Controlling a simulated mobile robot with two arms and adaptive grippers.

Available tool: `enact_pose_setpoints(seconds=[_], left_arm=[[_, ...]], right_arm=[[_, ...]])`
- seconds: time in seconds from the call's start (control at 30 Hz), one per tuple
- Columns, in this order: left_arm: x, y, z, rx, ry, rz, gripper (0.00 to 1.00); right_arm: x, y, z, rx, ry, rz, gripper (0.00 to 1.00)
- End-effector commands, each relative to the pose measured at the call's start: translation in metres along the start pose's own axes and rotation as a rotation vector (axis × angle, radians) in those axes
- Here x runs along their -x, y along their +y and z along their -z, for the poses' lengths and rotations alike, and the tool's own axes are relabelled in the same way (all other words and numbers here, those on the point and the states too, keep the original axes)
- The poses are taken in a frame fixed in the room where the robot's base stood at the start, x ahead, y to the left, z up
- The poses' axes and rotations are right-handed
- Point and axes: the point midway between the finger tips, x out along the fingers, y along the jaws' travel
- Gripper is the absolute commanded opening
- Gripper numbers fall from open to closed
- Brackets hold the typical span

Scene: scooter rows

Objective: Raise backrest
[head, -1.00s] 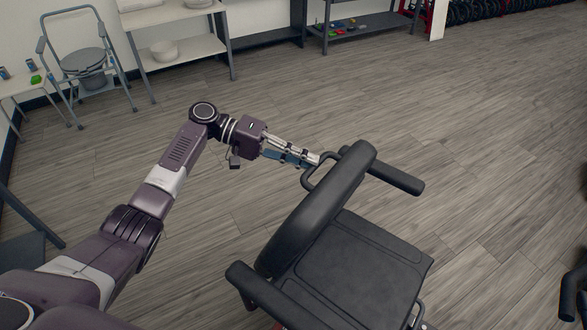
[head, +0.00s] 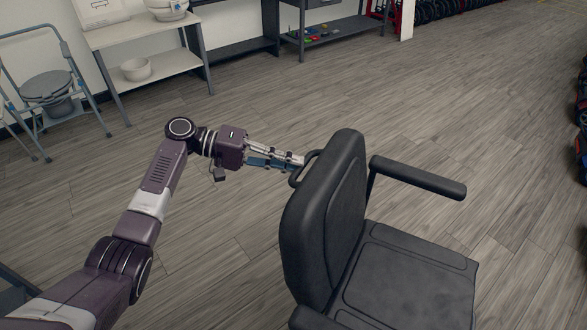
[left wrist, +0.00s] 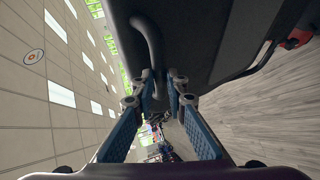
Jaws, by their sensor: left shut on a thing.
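The black backrest (head: 325,215) of the scooter seat stands nearly upright above the black seat cushion (head: 410,285) in the head view. A dark loop handle (head: 297,178) sticks out from its rear, on the left. My left gripper (head: 300,162) is shut on that handle. In the left wrist view the handle (left wrist: 152,50) runs down between the two blue-padded fingers of my left gripper (left wrist: 160,92), with the dark back of the backrest (left wrist: 215,35) behind it. My right gripper is not in view.
One armrest (head: 418,177) stretches to the right of the backrest, and part of another (head: 315,320) shows at the bottom edge. A commode chair (head: 50,85) and a shelf (head: 145,70) stand at the back left. The wooden floor (head: 480,110) is open behind the seat.

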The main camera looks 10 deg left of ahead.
Motion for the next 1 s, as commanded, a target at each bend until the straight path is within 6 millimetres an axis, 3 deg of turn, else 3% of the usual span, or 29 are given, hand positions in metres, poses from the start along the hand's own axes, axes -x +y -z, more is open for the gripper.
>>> enact_pose_setpoints(seconds=[0.03,0.57,0.6,0.73,1.0], left_arm=[[-0.004,-0.022,-0.009,0.019,-0.022,0.027,0.00],[0.003,-0.024,-0.007,0.018,-0.022,0.030,0.00],[0.003,-0.024,-0.007,0.018,-0.022,0.030,0.16],[0.003,-0.023,-0.007,0.018,-0.021,0.029,0.30],[0.003,-0.021,-0.005,0.016,-0.016,0.027,0.30]], right_arm=[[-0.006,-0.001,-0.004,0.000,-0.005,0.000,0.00],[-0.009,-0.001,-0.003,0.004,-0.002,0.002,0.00],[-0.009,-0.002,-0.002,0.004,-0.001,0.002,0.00],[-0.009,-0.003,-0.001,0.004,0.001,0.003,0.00],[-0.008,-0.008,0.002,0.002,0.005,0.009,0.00]])
